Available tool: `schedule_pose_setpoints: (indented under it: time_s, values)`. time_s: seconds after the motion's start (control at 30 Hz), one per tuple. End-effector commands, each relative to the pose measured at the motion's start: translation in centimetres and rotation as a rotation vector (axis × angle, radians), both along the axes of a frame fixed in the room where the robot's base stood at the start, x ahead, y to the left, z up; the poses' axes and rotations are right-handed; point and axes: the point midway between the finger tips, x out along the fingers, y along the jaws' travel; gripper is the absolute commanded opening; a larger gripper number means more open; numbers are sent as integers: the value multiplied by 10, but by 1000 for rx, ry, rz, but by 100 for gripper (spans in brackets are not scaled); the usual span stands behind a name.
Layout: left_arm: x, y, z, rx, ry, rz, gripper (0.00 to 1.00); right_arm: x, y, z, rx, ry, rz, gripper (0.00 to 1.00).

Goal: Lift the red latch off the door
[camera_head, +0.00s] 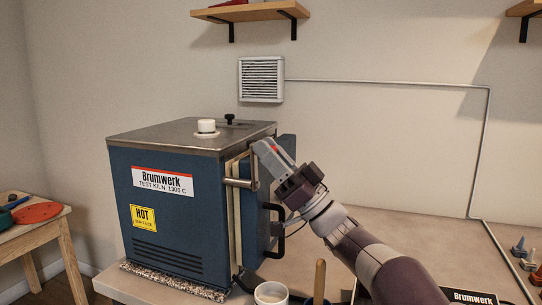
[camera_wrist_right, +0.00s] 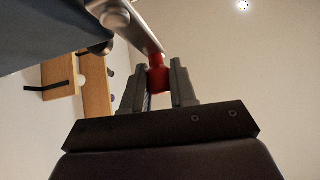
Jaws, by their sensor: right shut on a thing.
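The blue kiln (camera_head: 165,240) stands on the bench, with its door (camera_head: 284,165) on its right side. My right gripper (camera_head: 268,152) is at the upper front edge of the door. In the wrist view, my right gripper (camera_wrist_right: 160,82) has its two fingers on either side of the red end of the latch (camera_wrist_right: 157,77) and is shut on it. A grey metal bar (camera_wrist_right: 140,30) runs from the red end up to a round pivot beside the blue kiln. In the head view the fingers mostly hide the red end. My left gripper is not in view.
A black door handle (camera_head: 279,230) sits below my right gripper. A white cup (camera_head: 271,293) and an upright wooden handle (camera_head: 319,280) stand at the bench front. A white plug (camera_head: 206,126) is on the kiln top. The bench behind my right arm looks clear.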

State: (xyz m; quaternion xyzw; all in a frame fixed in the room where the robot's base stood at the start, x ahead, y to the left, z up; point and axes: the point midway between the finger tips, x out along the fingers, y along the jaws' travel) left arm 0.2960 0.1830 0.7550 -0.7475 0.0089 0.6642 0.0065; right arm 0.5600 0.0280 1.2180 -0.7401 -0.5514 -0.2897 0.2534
Motion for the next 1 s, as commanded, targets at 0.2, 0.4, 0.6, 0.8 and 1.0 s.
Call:
schedule_pose_setpoints:
  time_s: [0.2,0.4,0.6,0.8,1.0]
  values:
    - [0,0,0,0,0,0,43,0,1,-1,-3,0,2,0]
    - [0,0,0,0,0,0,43,0,1,-1,-3,1,2,50]
    - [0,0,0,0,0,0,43,0,0,-1,-1,0,1,50]
    - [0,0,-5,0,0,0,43,-4,-15,-18,-3,2,-3,50]
    - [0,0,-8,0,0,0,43,-13,-41,-45,-2,2,-1,50]
